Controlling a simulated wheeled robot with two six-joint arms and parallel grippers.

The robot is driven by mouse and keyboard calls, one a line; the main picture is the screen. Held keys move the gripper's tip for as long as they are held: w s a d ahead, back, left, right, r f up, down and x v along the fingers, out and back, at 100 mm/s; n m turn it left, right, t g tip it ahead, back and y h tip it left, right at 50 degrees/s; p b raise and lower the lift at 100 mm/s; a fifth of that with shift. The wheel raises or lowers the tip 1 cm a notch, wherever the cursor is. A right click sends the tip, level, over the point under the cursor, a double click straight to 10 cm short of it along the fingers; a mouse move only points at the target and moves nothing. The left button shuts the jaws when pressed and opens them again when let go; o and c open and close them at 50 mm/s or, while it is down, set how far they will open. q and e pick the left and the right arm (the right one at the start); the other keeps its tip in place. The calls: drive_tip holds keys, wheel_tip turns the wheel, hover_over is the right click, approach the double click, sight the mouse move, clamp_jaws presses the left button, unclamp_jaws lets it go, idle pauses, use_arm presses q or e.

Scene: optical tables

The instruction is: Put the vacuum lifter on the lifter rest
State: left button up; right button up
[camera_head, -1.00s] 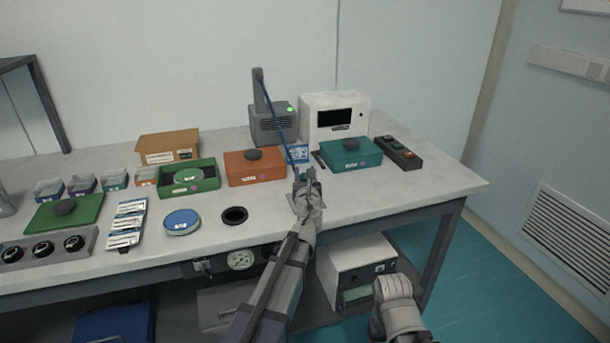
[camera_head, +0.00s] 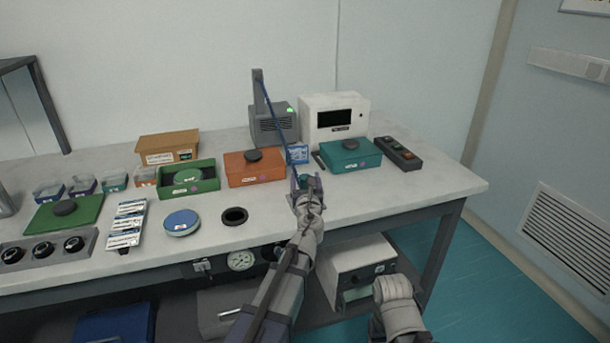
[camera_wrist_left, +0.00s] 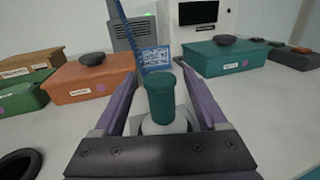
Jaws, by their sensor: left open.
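The vacuum lifter, with a teal cylindrical grip (camera_wrist_left: 161,98), stands upright between my left gripper's fingers. Its teal top also shows in the head view (camera_head: 303,179). A blue hose (camera_head: 275,126) runs from the grey pump unit's post down towards it. My left gripper (camera_wrist_left: 163,90) is open around the lifter, with a visible gap on both sides; it also shows in the head view (camera_head: 307,184). A pale, rounded part (camera_wrist_left: 165,126) shows under the grip, partly hidden by the gripper. I cannot tell whether the lifter sits on the rest. My right gripper's fingers are not visible.
Behind stand the grey pump (camera_head: 273,126), a white instrument (camera_head: 318,102), an orange box (camera_head: 240,172) and a teal box (camera_head: 352,158). A black ring (camera_head: 234,216) and a blue disc (camera_head: 181,223) lie left. The table's right front is clear.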

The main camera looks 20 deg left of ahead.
use_arm(q)
drive_tip(key=v, duration=0.8)
drive_tip(key=shift+s+d, duration=0.15)
drive_tip(key=shift+s, duration=0.15)
idle(0.8)
